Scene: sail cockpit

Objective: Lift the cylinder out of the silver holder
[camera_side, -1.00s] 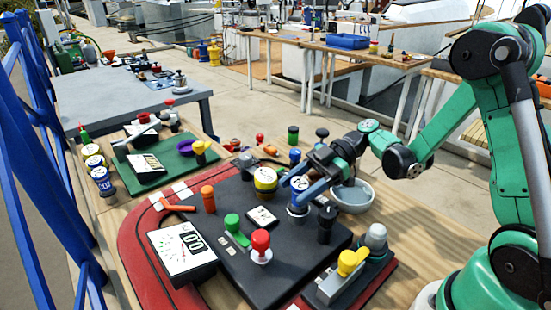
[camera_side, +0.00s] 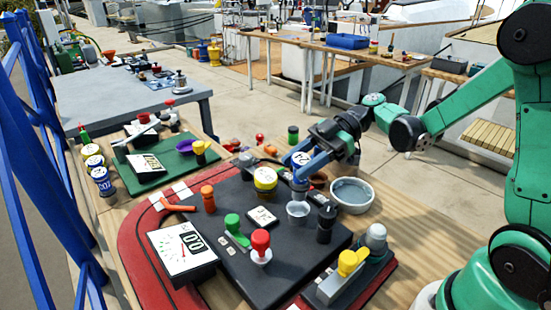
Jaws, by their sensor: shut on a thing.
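The cylinder (camera_side: 300,183) is blue with a white, numbered top. It is upright between the blue fingers of my gripper (camera_side: 300,170), which is shut on it. The silver holder (camera_side: 298,212) stands on the dark board directly below the cylinder, and its round rim and pale inside show. The cylinder's lower end is close above the holder's rim; I cannot tell the exact gap. The fingers partly hide the cylinder's sides.
A grey bowl (camera_side: 352,195) stands right of the holder, and a black knob (camera_side: 326,222) is close in front. Red (camera_side: 260,244) and green (camera_side: 232,224) knobs stand on the dark board (camera_side: 285,265).

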